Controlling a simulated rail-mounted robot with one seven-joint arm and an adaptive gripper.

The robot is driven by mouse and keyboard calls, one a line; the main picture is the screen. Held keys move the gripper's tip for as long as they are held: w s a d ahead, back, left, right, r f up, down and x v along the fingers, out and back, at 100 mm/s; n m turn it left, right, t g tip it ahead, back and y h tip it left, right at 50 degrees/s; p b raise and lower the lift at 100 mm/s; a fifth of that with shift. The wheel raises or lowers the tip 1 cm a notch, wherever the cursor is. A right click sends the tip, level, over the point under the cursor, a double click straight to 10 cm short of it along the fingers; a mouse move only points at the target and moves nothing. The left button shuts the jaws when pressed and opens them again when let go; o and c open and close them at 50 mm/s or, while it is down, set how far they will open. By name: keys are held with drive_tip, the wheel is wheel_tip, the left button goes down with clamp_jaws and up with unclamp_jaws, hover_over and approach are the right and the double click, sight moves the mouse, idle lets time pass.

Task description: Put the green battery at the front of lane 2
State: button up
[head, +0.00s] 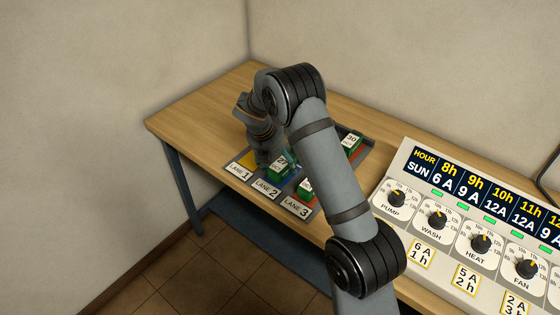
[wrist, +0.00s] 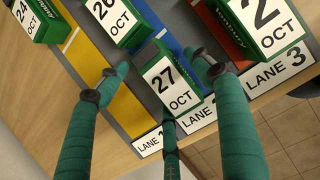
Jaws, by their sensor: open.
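A green battery with a white "27 OCT" label (wrist: 170,84) stands at the front of the lane 2 strip, behind the "LANE 2" plate (wrist: 199,115); it also shows in the head view (head: 279,168). My gripper (wrist: 160,76) is open, its teal fingers spread around this battery. One finger is on each side and a third is at its front, over the lane plates. I cannot tell whether any finger touches it. In the head view my gripper (head: 287,157) is mostly hidden by my arm.
Green batteries labelled 26 (wrist: 108,20) and 24 (wrist: 28,18) stand farther back and left. One stands at the front of lane 3 (wrist: 262,28), close to a finger. Another, labelled 30 (head: 351,143), is at the back. A control panel (head: 478,228) fills the right side.

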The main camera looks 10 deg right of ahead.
sight(283, 158)
drive_tip(key=v, duration=1.2)
drive_tip(key=shift+r, duration=0.1)
drive_tip(key=x, duration=1.2)
drive_tip(key=shift+f, duration=0.3)
drive_tip(key=shift+r, duration=2.3)
